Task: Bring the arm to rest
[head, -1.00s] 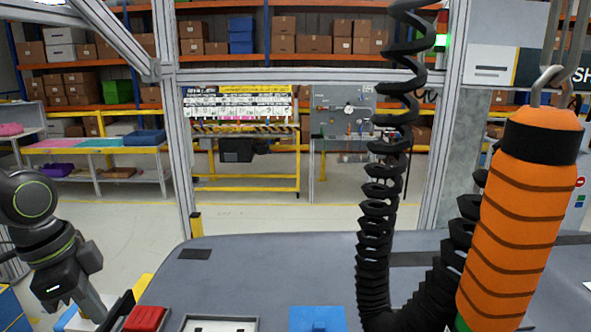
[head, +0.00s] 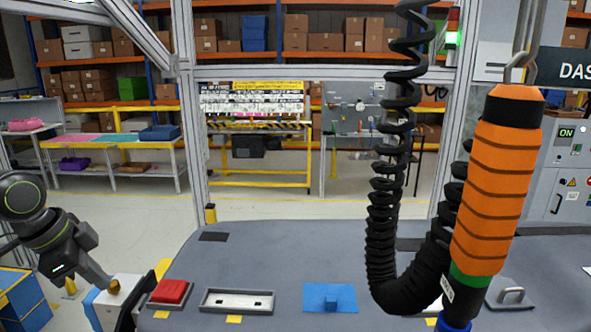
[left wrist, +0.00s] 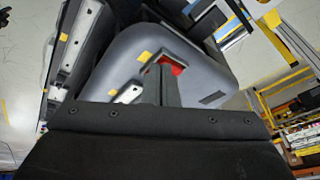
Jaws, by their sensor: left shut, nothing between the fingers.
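My left arm (head: 58,240) comes in at the left edge of the head view and reaches down beside the left end of the grey dashboard (head: 330,255). A dark part that looks like my left gripper (head: 128,315) shows partly at the bottom, left of the red block (head: 171,292). In the left wrist view my left gripper (left wrist: 160,70) is shut and empty, its fingers covering part of the red block (left wrist: 177,69). I cannot tell the gap between fingertips and dashboard. My right gripper is not in view.
A white and blue box (head: 108,297) stands beside my left arm.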

